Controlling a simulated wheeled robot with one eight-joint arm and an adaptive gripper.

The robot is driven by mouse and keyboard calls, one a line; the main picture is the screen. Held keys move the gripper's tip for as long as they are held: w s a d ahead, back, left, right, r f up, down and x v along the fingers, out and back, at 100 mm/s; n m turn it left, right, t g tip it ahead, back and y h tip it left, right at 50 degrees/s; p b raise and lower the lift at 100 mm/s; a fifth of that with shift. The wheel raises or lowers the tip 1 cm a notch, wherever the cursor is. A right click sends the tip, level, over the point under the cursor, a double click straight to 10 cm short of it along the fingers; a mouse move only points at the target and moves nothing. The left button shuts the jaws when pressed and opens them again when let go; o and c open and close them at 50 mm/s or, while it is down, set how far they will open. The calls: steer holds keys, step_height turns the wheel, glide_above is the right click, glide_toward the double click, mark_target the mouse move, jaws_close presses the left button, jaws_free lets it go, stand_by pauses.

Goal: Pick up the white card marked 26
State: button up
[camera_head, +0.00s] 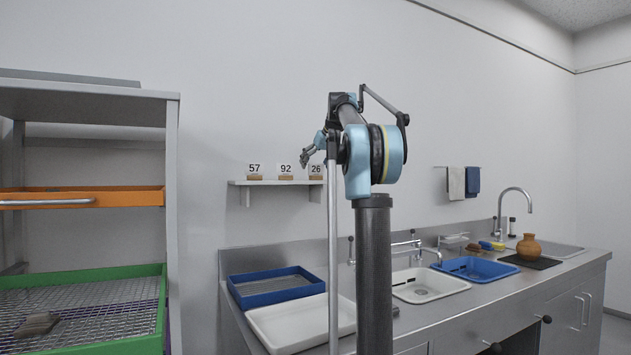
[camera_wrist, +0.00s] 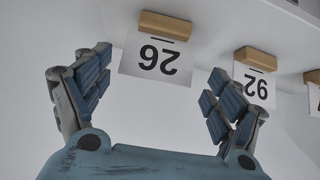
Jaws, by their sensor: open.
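The white card marked 26 (camera_head: 316,169) stands in a small wooden block at the right end of a wall shelf (camera_head: 238,184). In the wrist view the card (camera_wrist: 143,63) appears upside down, with its wooden block (camera_wrist: 166,25) above it. My gripper (camera_wrist: 155,92) is open and empty. Its two blue-padded fingers stand left and right of the card in that view, apart from it. In the head view my gripper (camera_head: 307,157) is by the shelf's right end, partly in front of the card's surroundings.
Card 92 (camera_head: 286,168) and card 57 (camera_head: 254,169) stand left of card 26 on the shelf. Below is a steel counter with a blue tray (camera_head: 275,287), a white tray (camera_head: 290,325) and sinks. A rack with a green tray (camera_head: 150,343) stands left.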

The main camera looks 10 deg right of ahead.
mark_target(312, 171)
steer(key=shift+d+x, duration=0.1)
steer(key=shift+x, duration=1.2)
steer(key=shift+d+x, duration=0.15)
steer(key=shift+x, duration=1.15)
steer(key=shift+w, duration=0.1)
steer(key=c, duration=1)
